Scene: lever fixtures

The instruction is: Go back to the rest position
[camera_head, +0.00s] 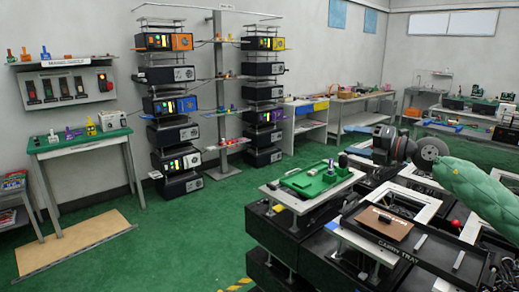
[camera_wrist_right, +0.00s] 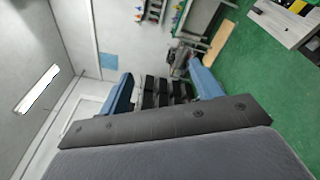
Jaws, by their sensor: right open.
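My right arm comes in from the right edge of the head view in a green sleeve (camera_head: 480,188). My right gripper (camera_head: 354,141) is held above the dark workbench, pointing left, near a green tray (camera_head: 296,181). In the right wrist view its two blue fingers (camera_wrist_right: 162,90) are wide apart. Nothing shows between them except the distant room. My left arm and left gripper are in neither view.
A brown board (camera_head: 384,222) and a dark tray marked with lettering (camera_head: 440,254) lie on the bench below my right arm. Shelving with dark boxes (camera_head: 170,133) and a green-topped table (camera_head: 80,143) stand farther off. The green floor (camera_head: 185,235) between is mostly clear.

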